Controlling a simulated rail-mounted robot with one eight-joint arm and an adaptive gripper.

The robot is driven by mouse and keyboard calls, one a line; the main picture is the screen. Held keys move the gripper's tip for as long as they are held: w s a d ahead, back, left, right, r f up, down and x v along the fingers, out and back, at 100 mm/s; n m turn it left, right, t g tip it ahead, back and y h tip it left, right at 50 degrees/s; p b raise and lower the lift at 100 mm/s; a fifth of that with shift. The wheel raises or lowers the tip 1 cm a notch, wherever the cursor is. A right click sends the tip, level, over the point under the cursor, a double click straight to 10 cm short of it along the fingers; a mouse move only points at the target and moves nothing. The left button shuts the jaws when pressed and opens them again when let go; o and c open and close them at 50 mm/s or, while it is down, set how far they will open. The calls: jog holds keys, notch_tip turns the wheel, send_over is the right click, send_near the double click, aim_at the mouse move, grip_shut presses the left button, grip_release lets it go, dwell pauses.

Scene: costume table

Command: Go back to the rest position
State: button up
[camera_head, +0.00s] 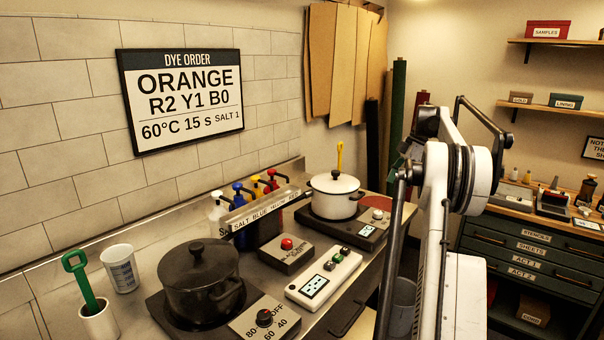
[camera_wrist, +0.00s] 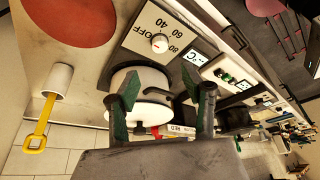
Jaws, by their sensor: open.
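My gripper (camera_wrist: 168,88) shows in the wrist view with its two dark green-tipped fingers spread apart and nothing between them. The white pot (camera_wrist: 152,80) lies beyond the fingers, partly hidden by them. In the head view my white arm rises at the right, and my gripper cannot be made out there. The white pot (camera_head: 333,201) stands on the far hotplate in that view, with its lid on.
A black lidded pot (camera_head: 201,285) stands on the near hotplate. Between the hotplates are a control box with a red button (camera_head: 287,252), a white timer box (camera_head: 322,281) and several coloured bottles. A drawer cabinet (camera_head: 530,250) stands at the right.

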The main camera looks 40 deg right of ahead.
jog(key=w+a+r+m+h, duration=0.1)
jog(key=w+a+r, duration=0.2)
jog(key=a, duration=0.6)
jog(key=w+a+r+m+h, duration=0.1)
jog(key=w+a+r+m, duration=0.15)
jog(key=a, duration=0.65)
jog(key=w+a+r+m, duration=0.15)
jog(key=a+r, duration=0.25)
jog(key=a, duration=0.5)
jog(key=s+a+m+t+h, duration=0.1)
jog(key=s+a, duration=0.1)
jog(key=a, duration=0.7)
jog(key=s+a+m+h, duration=0.1)
jog(key=s+a, duration=0.1)
jog(key=a, duration=0.8)
jog(key=s+a+f+m+t, duration=0.1)
jog(key=s+a+f+m, duration=0.1)
jog(key=s+a+f, duration=0.4)
jog(key=s+a+f+m+t, duration=0.2)
jog(key=s+a+f, duration=0.4)
jog(key=s+a, duration=0.7)
jog(key=shift+a+f+t, duration=0.25)
jog(key=shift+a+t, duration=0.05)
jog(key=shift+a, duration=0.8)
